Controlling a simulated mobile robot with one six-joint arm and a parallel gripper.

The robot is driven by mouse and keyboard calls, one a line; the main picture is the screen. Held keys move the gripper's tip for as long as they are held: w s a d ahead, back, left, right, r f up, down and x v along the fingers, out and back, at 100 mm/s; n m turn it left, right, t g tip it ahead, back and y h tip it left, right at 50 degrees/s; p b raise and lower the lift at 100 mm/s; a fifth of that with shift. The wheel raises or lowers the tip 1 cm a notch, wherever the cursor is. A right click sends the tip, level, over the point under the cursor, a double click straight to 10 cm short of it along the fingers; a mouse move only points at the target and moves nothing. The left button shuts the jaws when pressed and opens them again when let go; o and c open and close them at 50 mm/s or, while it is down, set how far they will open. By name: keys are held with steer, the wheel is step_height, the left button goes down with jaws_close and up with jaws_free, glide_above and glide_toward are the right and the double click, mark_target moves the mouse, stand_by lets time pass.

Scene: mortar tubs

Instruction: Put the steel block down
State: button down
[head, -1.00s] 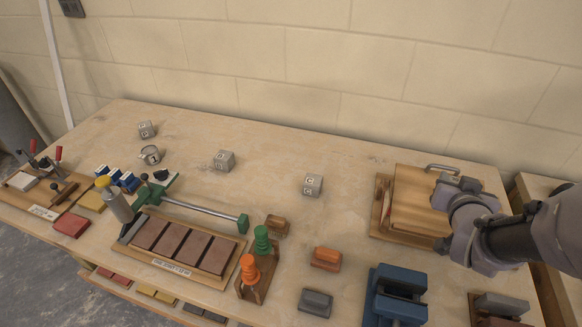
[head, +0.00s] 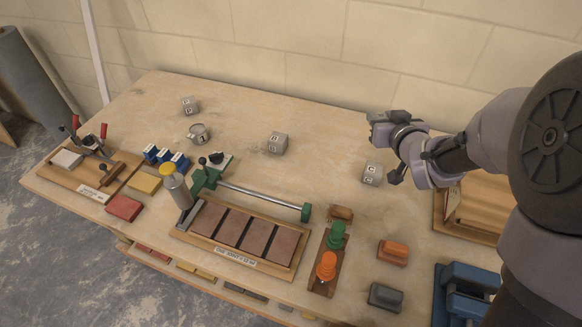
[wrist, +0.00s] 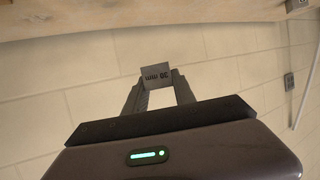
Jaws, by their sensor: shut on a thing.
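My gripper (wrist: 158,88) is shut on a small grey steel block (wrist: 156,76) in the wrist view. The block sits between the fingertips and bears dark upside-down lettering ending in "mm". In the head view my gripper (head: 378,122) is raised at the right, pointing left, and appears above the back part of the workbench (head: 320,140). The held block cannot be made out clearly there. Lettered grey cubes stand on the bench: one at the back left (head: 189,105), one in the middle (head: 276,142) and one below my gripper (head: 371,173).
A metal ring (head: 199,133) lies at the back left. A wooden rack of brown plates (head: 240,235) with a green-headed bar fills the front middle. Orange (head: 393,252) and grey (head: 386,296) blocks and a blue vise (head: 462,300) are front right. Bare bench lies between the cubes.

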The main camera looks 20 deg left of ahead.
steer(key=a+f+n+g+y+p, duration=0.2)
steer(key=a+n+g+y, duration=0.25)
steer(key=a, duration=0.75)
steer(key=n+g+y+p, duration=0.2)
steer(key=n+g+y, duration=0.3)
steer(key=n+g, duration=0.3)
glide_above(281, 185)
step_height(281, 185, down, 6)
steer(key=shift+n+t+h, duration=0.25)
steer(key=shift+n+t, duration=0.1)
steer(key=shift+n, duration=0.1)
step_height(281, 185, down, 10)
steer(key=b, duration=0.4)
steer(key=shift+f, duration=0.25)
steer(key=shift+r, duration=0.1)
